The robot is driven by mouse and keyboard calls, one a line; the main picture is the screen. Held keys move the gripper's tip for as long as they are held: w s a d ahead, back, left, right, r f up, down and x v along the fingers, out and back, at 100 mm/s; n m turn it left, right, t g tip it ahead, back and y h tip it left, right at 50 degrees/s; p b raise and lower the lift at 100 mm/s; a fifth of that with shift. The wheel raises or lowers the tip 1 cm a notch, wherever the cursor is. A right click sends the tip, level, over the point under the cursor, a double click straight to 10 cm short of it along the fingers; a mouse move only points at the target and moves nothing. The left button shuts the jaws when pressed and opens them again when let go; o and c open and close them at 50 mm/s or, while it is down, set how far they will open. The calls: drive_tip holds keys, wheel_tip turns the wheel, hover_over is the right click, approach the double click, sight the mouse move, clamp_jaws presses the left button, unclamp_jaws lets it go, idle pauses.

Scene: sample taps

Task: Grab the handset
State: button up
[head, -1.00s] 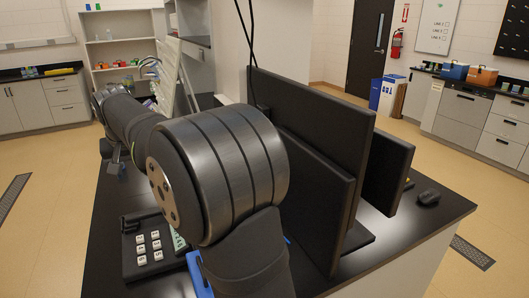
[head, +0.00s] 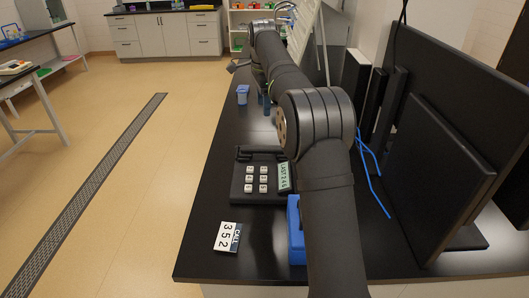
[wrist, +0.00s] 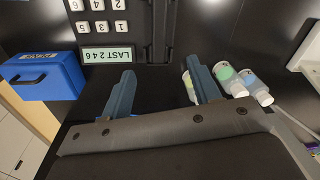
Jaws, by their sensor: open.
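The handset (head: 259,152) is a black bar lying along the far side of a black desk phone (head: 240,189) with white keys and a pale green display. In the wrist view the handset (wrist: 160,32) is a dark upright shape at top centre, right of the keypad and the display reading LAST 246. My gripper (wrist: 160,66) is open, its two blue-grey fingers spread, with nothing seen between them. The handset lies just beyond the fingertips in that picture. In the head view my arm mostly hides the gripper.
A blue box (head: 296,235) stands on the black bench near the phone. A card (head: 227,237) reading 352 lies in front. Black monitors (head: 440,170) and blue cables (head: 372,170) are on the right. A blue container (head: 243,94) stands at the left edge.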

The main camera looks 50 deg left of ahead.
drive_tip(key=w+f+m, duration=0.1)
drive_tip(key=m, duration=0.2)
hover_over(264, 147)
drive_tip(key=shift+g+h, duration=0.3)
wheel_tip(264, 147, down, 11)
drive_tip(key=shift+d+f, duration=0.15)
drive_tip(key=shift+f, duration=0.05)
drive_tip(key=shift+a+f, duration=0.2)
drive_tip(key=shift+f, duration=2.95)
drive_tip(key=c, duration=1.2)
drive_tip(key=shift+o, duration=0.2)
drive_tip(key=shift+r, duration=0.15)
